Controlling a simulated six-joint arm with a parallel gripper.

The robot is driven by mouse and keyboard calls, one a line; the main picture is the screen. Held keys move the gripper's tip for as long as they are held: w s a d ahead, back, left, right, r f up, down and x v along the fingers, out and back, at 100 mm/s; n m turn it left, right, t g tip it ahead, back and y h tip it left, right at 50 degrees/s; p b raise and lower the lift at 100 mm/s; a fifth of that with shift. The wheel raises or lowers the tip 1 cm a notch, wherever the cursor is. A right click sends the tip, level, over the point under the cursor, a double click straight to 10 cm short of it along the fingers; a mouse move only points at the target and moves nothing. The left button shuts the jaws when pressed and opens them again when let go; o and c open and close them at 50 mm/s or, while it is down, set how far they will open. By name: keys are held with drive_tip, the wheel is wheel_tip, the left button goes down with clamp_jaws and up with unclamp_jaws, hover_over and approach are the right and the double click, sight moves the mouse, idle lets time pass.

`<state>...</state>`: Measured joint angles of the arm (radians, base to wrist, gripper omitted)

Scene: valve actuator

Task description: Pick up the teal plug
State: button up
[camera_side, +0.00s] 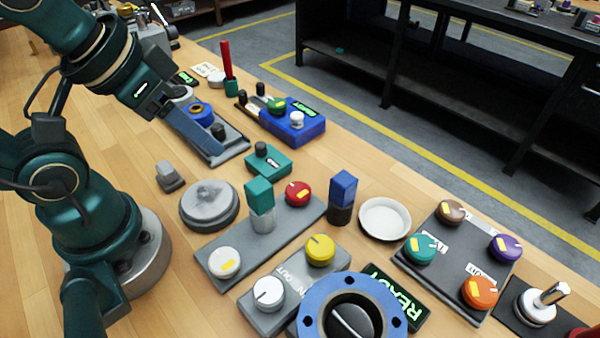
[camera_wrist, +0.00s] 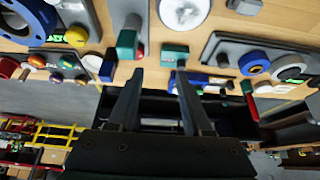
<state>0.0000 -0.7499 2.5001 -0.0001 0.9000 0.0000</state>
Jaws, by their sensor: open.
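The teal plug (camera_side: 259,196) is a small upright block seated on a grey cylinder on a grey plate (camera_side: 215,245) in the side view. It also shows left of centre in the wrist view (camera_wrist: 127,41), beside the red knob. My gripper (camera_side: 213,152) is open and empty, up and to the left of the plug in the side view, with its fingers pointing down and to the right. In the wrist view my two fingers (camera_wrist: 158,76) are spread apart. The plug is off near the left fingertip there, not between the fingers.
A red knob (camera_side: 298,194) and a white knob (camera_side: 224,263) share the plate. A blue block on a black base (camera_side: 342,190) and a white dish (camera_side: 384,219) stand to the right. A grey disc (camera_side: 209,205) and a teal box (camera_side: 271,162) are also close by.

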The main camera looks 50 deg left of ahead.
sight(260, 183)
drive_tip(key=o, duration=0.4)
drive_tip(key=shift+c, duration=0.2)
drive_tip(key=w+d+f+g, duration=0.1)
drive_tip(key=d, duration=0.1)
drive_tip(key=w+d+f+g, duration=0.1)
drive_tip(key=w+d+g, duration=0.1)
drive_tip(key=w+d+f+g, duration=0.1)
drive_tip(key=w+f+g, duration=0.1)
drive_tip(key=shift+d, duration=0.4)
drive_tip(key=shift+s+d+f+g, duration=0.1)
drive_tip(key=shift+s+f+g, duration=0.2)
drive_tip(key=shift+f, duration=0.25)
drive_tip(key=shift+w+f, duration=0.1)
drive_tip(key=shift+f, duration=2.2)
